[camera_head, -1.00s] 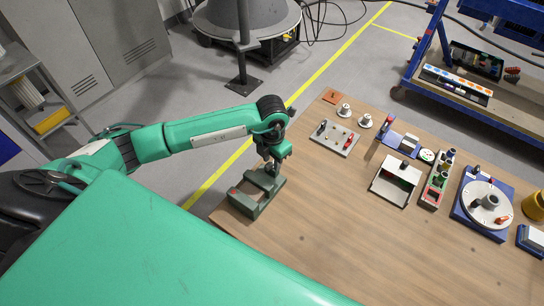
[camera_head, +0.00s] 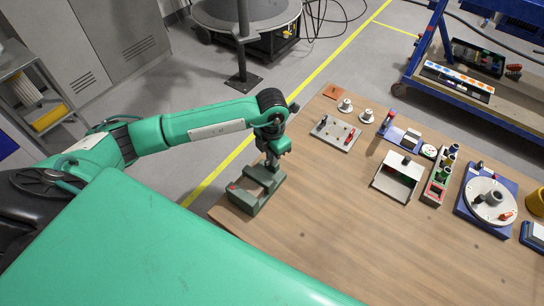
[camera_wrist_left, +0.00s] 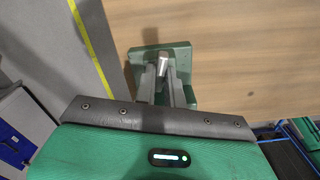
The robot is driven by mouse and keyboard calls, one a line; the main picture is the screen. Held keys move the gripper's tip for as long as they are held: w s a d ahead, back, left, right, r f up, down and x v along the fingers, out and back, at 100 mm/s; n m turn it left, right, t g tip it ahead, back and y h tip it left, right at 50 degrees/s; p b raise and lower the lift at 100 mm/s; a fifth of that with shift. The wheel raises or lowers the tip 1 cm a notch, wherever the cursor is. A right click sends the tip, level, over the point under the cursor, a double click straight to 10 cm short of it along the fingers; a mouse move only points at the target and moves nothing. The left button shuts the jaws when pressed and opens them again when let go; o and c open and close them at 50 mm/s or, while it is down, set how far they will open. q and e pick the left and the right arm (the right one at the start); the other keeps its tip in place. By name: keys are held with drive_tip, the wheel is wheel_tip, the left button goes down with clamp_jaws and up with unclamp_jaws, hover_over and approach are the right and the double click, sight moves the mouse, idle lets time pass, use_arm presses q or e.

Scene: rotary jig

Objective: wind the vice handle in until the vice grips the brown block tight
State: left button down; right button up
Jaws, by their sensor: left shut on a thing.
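The green vice (camera_head: 243,203) stands at the near left corner of the wooden table, with a small red spot on its left end. In the left wrist view its green body (camera_wrist_left: 183,56) shows beyond my fingers. My left gripper (camera_head: 271,164) is over the vice's far right end. In the left wrist view my left gripper (camera_wrist_left: 163,75) is shut on a short pale metal piece, the vice handle (camera_wrist_left: 164,59). I cannot make out the brown block; the fingers and vice hide part of the jaw area. My right gripper is not in view.
To the right stand a grey plate with pegs (camera_head: 336,134), a white open box (camera_head: 397,180), a rack of coloured parts (camera_head: 437,184) and a blue-based turntable (camera_head: 486,203). The table between the vice and the white box is clear. A blue cart (camera_head: 420,60) stands behind.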

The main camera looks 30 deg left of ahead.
use_arm(q)
drive_tip(key=m+b, duration=0.7)
drive_tip(key=b, duration=0.3)
drive_tip(key=shift+f, duration=0.2)
drive_tip(key=shift+r+m+b, duration=0.1)
drive_tip(key=shift+m+b, duration=0.3)
drive_tip(key=shift+b, duration=0.15)
drive_tip(key=shift+r+m+b, duration=0.1)
drive_tip(key=shift+m+b, duration=0.2)
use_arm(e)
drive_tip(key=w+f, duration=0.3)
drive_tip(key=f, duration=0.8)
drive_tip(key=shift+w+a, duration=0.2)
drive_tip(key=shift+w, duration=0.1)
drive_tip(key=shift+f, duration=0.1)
use_arm(q)
drive_tip(key=c, duration=1.5)
unclamp_jaws()
drive_tip(key=shift+r, duration=0.1)
